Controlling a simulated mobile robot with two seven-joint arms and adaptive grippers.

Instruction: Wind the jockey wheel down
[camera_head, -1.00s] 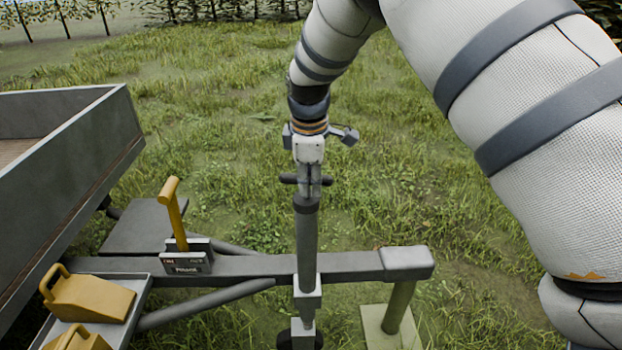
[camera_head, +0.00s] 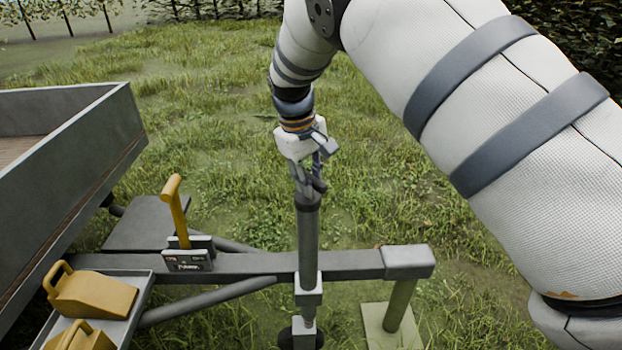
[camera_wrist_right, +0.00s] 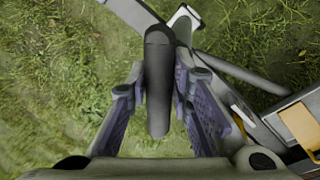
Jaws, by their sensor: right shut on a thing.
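The jockey wheel's grey upright tube (camera_head: 308,235) stands through a clamp (camera_head: 308,291) on the trailer drawbar. Its dark wheel (camera_head: 300,338) shows at the bottom edge, partly cut off; I cannot tell whether it touches the ground. The dark crank handle (camera_head: 318,186) sits on top of the tube. My right gripper (camera_head: 307,178) comes down from above and is shut on the handle. In the right wrist view the handle (camera_wrist_right: 158,95) lies lengthwise between the two fingers. My left gripper is not in view.
The drawbar (camera_head: 345,265) ends at a square head (camera_head: 407,262) over a post (camera_head: 399,305) on a pale plate. A yellow lever (camera_head: 176,208) rises from the drawbar. Yellow chocks (camera_head: 92,297) sit in a tray beside the trailer body (camera_head: 60,190). Grass is open behind.

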